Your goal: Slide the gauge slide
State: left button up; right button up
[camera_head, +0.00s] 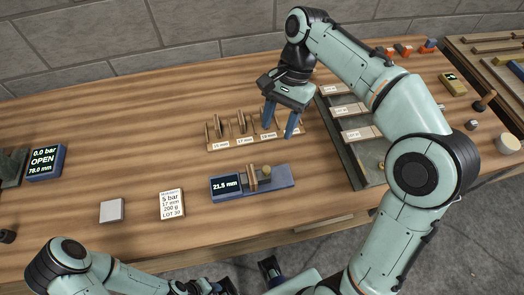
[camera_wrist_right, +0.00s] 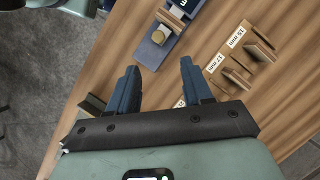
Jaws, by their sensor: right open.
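The gauge (camera_head: 228,198) is a blue block on the bench with a display reading 21.5 mm. Its slide (camera_head: 282,177) carries a round brass-coloured knob (camera_head: 266,171), and thin wooden pieces stand between display and knob. In the right wrist view the knob (camera_wrist_right: 158,38) and slide (camera_wrist_right: 150,54) show beyond the fingertips. My right gripper (camera_head: 280,122) is open and empty, pointing down over the right end of the labelled veneer rack (camera_head: 240,144), behind the gauge. My left arm (camera_head: 75,265) is low at the front left; its gripper is mostly cut off, so its jaws are unclear.
The rack holds upright wooden pieces behind labels such as 17 mm. Right of it is a tray (camera_head: 352,168) with labelled compartments. A card (camera_head: 172,204), a grey square (camera_head: 111,211) and a pressure display (camera_head: 46,162) lie left. The bench behind them is clear.

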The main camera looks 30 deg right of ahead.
aim_at(266, 168)
jog(key=b+x, duration=0.1)
jog(key=x, duration=0.2)
jog(key=b+x, duration=0.1)
jog(key=x, duration=0.7)
jog(key=shift+s+b, duration=0.25)
jog(key=shift+b, duration=0.15)
pick_arm(q)
jog(key=shift+s+f, duration=0.25)
jog(key=shift+f, duration=0.6)
jog(key=shift+s+f, duration=0.25)
jog(key=shift+f, duration=0.55)
pick_arm(e)
jog(key=shift+x, duration=0.75)
